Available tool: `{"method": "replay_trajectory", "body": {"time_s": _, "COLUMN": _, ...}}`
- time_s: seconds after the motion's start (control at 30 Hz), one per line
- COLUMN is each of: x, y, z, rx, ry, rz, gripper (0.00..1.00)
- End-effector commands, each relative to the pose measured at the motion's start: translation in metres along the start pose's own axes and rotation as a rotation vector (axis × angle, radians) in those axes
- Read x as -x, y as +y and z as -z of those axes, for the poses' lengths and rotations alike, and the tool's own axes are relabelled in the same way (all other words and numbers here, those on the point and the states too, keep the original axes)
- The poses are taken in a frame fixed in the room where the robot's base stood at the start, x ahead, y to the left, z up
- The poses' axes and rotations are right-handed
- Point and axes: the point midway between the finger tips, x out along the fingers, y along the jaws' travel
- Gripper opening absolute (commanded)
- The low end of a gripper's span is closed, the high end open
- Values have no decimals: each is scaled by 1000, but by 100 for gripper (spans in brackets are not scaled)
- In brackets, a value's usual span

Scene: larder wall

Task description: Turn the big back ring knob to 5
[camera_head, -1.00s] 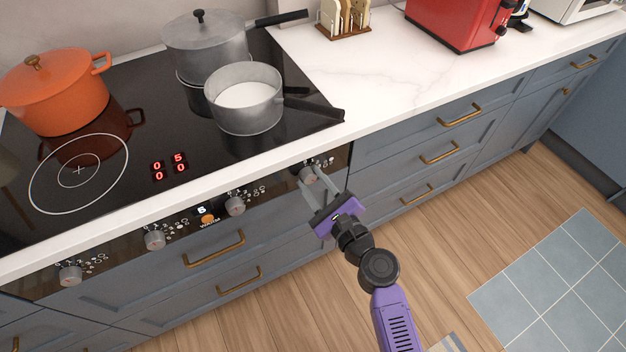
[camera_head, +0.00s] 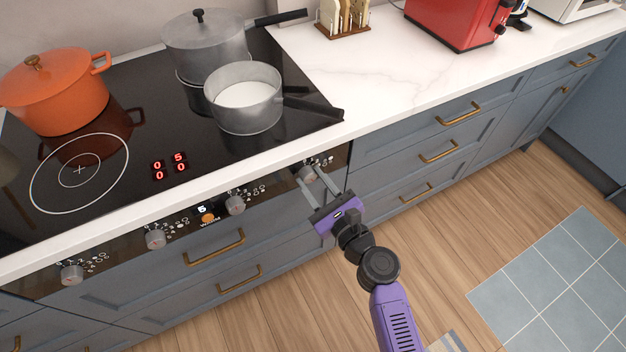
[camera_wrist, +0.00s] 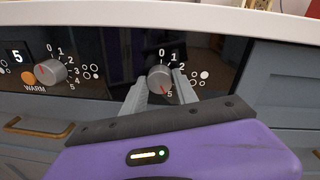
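The grey knob at the right end of the hob's front panel (camera_head: 307,173) shows in the wrist view (camera_wrist: 159,79), its red mark pointing down and right beside the 5. My gripper (camera_head: 312,180) is open in front of this knob. In the wrist view its two grey fingers (camera_wrist: 160,92) stand apart, one on each side of the knob; I cannot tell whether the right finger touches it. The hob's red display (camera_head: 170,167) reads 5 at upper right and 0 in the other places. A large lidded grey pot (camera_head: 205,48) stands on the back right ring.
Several other knobs line the panel, the nearest beside WARM (camera_wrist: 50,72). An orange pot (camera_head: 55,98) is at left. Floor at right is open.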

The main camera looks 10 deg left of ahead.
Motion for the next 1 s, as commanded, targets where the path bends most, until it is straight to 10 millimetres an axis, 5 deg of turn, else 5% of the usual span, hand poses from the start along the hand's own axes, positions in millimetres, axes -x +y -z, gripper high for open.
{"method": "replay_trajectory", "body": {"time_s": 0.1, "x": 1, "y": 0, "z": 3, "rx": -2, "ry": 4, "rz": 1, "gripper": 56}}
{"method": "replay_trajectory", "body": {"time_s": 0.47, "x": 3, "y": 0, "z": 1, "rx": 0, "ry": 2, "rz": 0, "gripper": 56}}
{"method": "replay_trajectory", "body": {"time_s": 1.0, "x": 74, "y": 0, "z": 2, "rx": 0, "ry": 3, "rz": 2, "gripper": 56}}
